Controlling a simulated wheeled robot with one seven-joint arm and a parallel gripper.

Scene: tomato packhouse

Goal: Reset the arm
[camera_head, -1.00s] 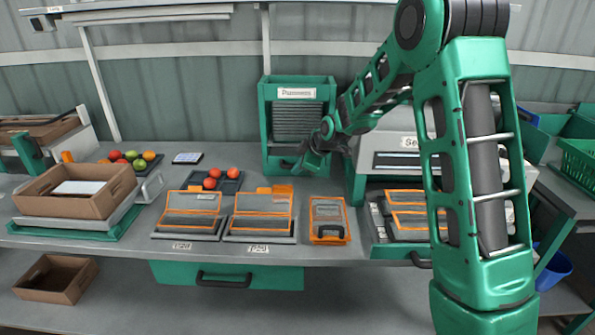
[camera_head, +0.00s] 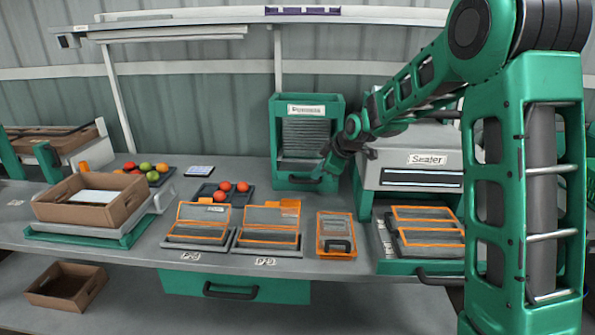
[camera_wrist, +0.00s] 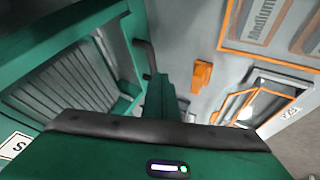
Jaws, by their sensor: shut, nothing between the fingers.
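My green arm reaches in from the right in the head view. My gripper (camera_head: 324,176) is above the back of the bench, in front of the green slatted cabinet (camera_head: 306,101), close to its lower handle. The fingers are small there; they look shut with nothing held. In the wrist view the green gripper body fills the bottom, and the slatted cabinet front (camera_wrist: 75,85) lies on the left. An orange-framed case (camera_wrist: 262,28) with a "Medium" label shows at the upper right.
The sealer (camera_head: 418,160) stands right of the cabinet. Orange-framed open cases (camera_head: 200,238), a handled case (camera_head: 336,232) and a small tray with red tomatoes (camera_head: 245,197) lie on the bench. A brown box (camera_head: 100,212) sits on the left. A drawer (camera_head: 238,287) is below.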

